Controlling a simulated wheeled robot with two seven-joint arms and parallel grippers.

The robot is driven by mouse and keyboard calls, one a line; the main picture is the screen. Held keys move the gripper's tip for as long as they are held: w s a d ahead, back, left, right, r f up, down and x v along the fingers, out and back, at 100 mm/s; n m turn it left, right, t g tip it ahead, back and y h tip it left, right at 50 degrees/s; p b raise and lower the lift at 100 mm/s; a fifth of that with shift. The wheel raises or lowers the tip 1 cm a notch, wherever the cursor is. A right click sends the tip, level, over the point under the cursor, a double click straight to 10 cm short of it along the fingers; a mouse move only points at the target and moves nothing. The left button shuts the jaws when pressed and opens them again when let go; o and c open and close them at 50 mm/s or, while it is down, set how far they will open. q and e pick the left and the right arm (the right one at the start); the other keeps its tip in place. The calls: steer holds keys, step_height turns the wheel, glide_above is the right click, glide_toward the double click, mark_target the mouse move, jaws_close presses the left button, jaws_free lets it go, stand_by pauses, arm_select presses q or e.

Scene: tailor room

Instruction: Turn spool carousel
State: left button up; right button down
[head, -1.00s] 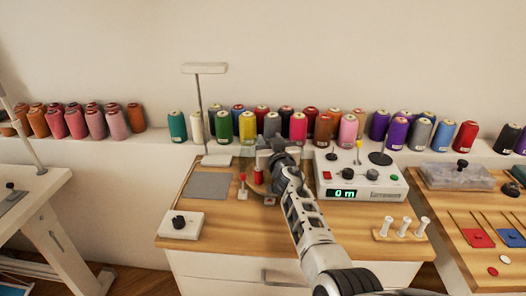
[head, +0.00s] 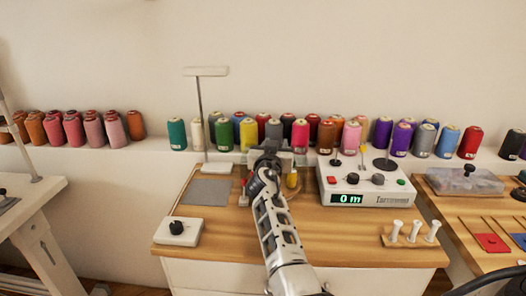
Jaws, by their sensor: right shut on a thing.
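The spool carousel (head: 287,191) is a small round wooden-looking turntable on the middle work table. My right arm and gripper cover much of it. A yellow spool (head: 292,179) shows at its right side and a bit of red (head: 247,178) shows at its left. My right gripper (head: 270,151) is over the back of the carousel and is shut on part of it. The exact part between the fingers is hidden. My left gripper is not in view.
A white winding machine (head: 365,185) reading "0 m" stands close on the right. A thread stand (head: 202,110), a grey mat (head: 209,192) and a knob box (head: 178,231) are on the left. Several thread cones line the wall ledge behind. White pegs (head: 413,232) stand front right.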

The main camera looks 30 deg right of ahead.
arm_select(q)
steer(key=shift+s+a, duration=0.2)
arm_select(e)
steer(key=shift+r, duration=0.3)
steer(key=c, duration=0.9)
jaws_free()
steer(key=shift+c, duration=0.2)
steer(key=shift+f, duration=0.15)
